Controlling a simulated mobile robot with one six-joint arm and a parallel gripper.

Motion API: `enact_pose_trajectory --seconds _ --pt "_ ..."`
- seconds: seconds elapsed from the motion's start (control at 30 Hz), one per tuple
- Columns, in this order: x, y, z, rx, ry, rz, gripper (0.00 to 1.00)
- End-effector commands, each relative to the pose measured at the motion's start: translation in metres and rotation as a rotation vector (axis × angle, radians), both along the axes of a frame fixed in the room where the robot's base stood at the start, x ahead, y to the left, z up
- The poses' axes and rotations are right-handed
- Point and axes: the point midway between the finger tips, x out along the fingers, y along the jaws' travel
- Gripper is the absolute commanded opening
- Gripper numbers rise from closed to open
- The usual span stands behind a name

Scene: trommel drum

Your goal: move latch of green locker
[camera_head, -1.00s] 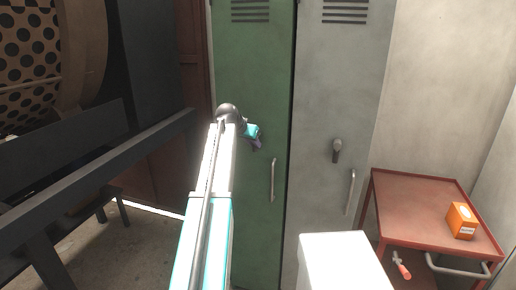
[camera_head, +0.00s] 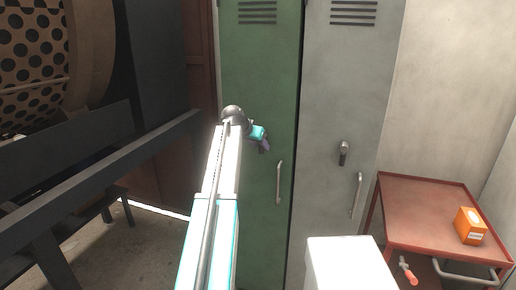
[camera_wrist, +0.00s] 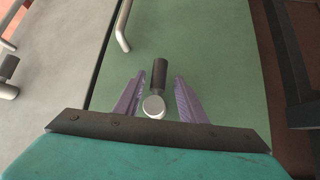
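The green locker (camera_head: 258,70) stands upright with its door closed, and its green door (camera_wrist: 215,60) fills the middle of the wrist view. Its latch (camera_wrist: 155,104) has a round silver knob and a dark lever. My gripper (camera_wrist: 161,76) is open, with one purple finger on each side of the latch and a visible gap on both sides. In the head view my gripper (camera_head: 264,146) is at the green door, above and left of the door's bar handle (camera_head: 280,183). The latch is hidden there behind my gripper.
A grey locker (camera_head: 345,90) with its own latch (camera_head: 344,152) and bar handle (camera_head: 356,195) adjoins on the right. A red cart (camera_head: 425,205) with an orange box (camera_head: 471,226) stands further right. A dark railing (camera_head: 110,160) and the perforated drum (camera_head: 35,50) are at left.

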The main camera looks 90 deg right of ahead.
Motion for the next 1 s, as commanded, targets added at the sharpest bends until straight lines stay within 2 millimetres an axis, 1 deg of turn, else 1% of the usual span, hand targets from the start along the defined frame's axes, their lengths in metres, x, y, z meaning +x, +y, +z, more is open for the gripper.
enact_pose_trajectory --seconds 0.17,0.37,1.0 --pt "0.003 0.006 0.005 -0.001 0.001 0.0 0.37" --pt "0.011 0.019 0.019 -0.002 0.0 0.0 0.37" --pt "0.045 0.068 0.078 -0.003 0.0 0.003 0.37"
